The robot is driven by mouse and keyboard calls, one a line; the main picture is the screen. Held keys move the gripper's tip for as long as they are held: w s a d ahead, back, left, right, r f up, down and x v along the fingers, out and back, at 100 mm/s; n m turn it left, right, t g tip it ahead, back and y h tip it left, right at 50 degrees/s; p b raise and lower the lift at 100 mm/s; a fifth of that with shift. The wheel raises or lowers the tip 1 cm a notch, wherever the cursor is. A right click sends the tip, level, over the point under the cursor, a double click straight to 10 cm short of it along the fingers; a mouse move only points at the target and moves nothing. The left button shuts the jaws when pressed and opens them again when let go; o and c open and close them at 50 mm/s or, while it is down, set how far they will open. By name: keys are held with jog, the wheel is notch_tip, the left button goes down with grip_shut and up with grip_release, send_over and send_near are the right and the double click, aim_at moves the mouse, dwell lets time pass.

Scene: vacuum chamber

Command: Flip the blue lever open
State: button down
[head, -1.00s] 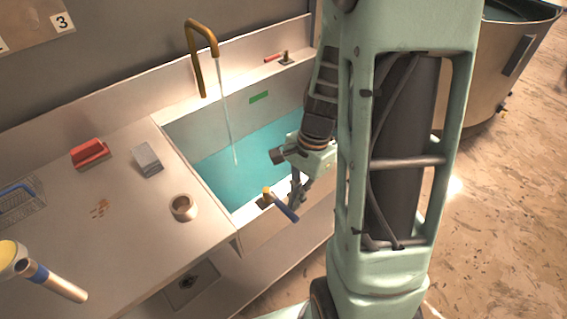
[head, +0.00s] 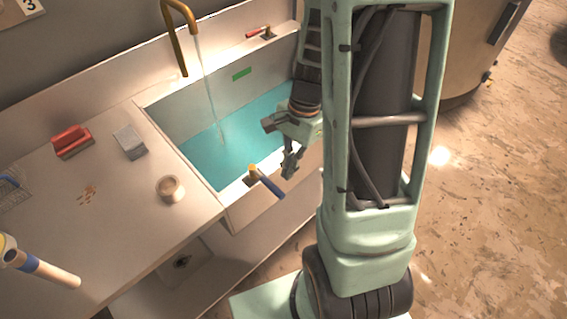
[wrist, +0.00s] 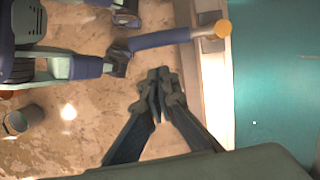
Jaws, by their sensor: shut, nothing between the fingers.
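The blue lever (head: 270,186) is on the front rim of the sink, with a yellow pivot (head: 253,171) at its inner end. It points outward from the rim, toward the lower right in the head view. In the wrist view the lever (wrist: 160,40) runs left from the yellow pivot (wrist: 222,28), above my fingertips in the picture. My gripper (head: 289,170) is beside the lever's outer part, on the right in the head view. In the wrist view my gripper's fingertips (wrist: 158,88) are together and empty, with a visible gap to the lever.
The sink rim (head: 205,182) encloses teal water, with a brass faucet (head: 180,38) running into it. A red lever (head: 258,32) sits on the back rim. A cup (head: 170,188), a grey block (head: 130,142) and a red brush-like object (head: 72,142) stand on the left counter.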

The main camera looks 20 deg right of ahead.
jog(key=d+v, duration=0.1)
jog(key=v, duration=0.9)
jog(key=shift+d, duration=0.2)
jog(key=shift+w+r, duration=0.15)
